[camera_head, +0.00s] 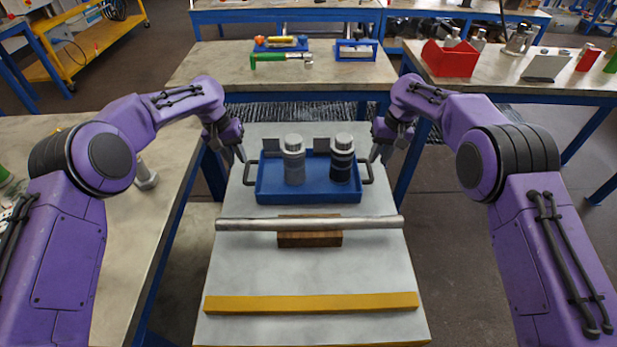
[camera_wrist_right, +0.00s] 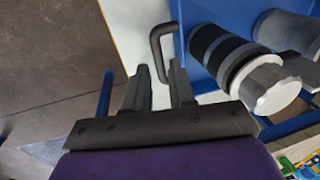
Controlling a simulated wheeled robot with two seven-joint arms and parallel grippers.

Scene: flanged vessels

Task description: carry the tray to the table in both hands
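The blue tray (camera_head: 308,196) sits on the pale cart top, with a dark handle at each end. It holds two flanged vessels, a light grey one (camera_head: 293,163) on the left and a dark-banded one (camera_head: 343,162) on the right. My left gripper (camera_head: 238,156) is beside the left handle (camera_head: 249,174), its fingers apart. My right gripper (camera_head: 381,155) is by the right handle (camera_head: 369,172).
A metal bar (camera_head: 310,223) lies across a wooden block (camera_head: 309,239) in front of the tray. A yellow strip (camera_head: 311,302) lies nearer. A table (camera_head: 218,65) behind holds tools, and another at right holds a red bin (camera_head: 450,58). A bench (camera_head: 120,240) stands at left.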

